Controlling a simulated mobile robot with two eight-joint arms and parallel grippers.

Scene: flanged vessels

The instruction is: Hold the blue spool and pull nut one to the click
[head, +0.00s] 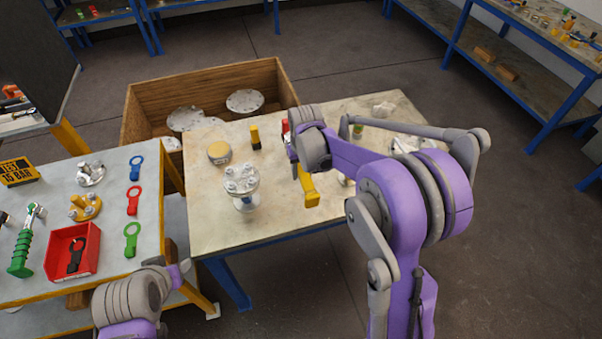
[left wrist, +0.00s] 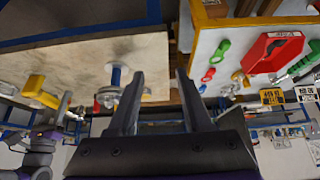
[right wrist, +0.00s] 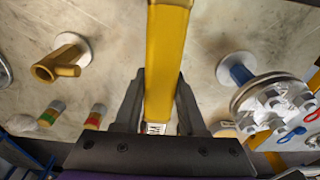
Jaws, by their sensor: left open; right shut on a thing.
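The blue spool stands upright on the pale table, its blue neck (right wrist: 240,73) between a white foot and a round metal flange with several nuts on top. In the head view its flange (head: 241,181) hides most of the blue. I cannot tell which nut is nut one. My right gripper (right wrist: 160,78) is shut on a yellow bar-shaped tool (right wrist: 166,50), to the right of the spool in the head view (head: 308,190). My left gripper (left wrist: 160,75) is open and empty, apart from the spool, which shows beyond its fingers (left wrist: 116,75).
A yellow-topped round part (head: 219,152) and a yellow-and-black piece (head: 255,137) stand behind the spool. A yellow pipe fitting (right wrist: 62,62) stands near the tool. A wooden crate (head: 205,83) is behind the table. The left bench carries a red tray (head: 88,238) and coloured ring tools (head: 132,238).

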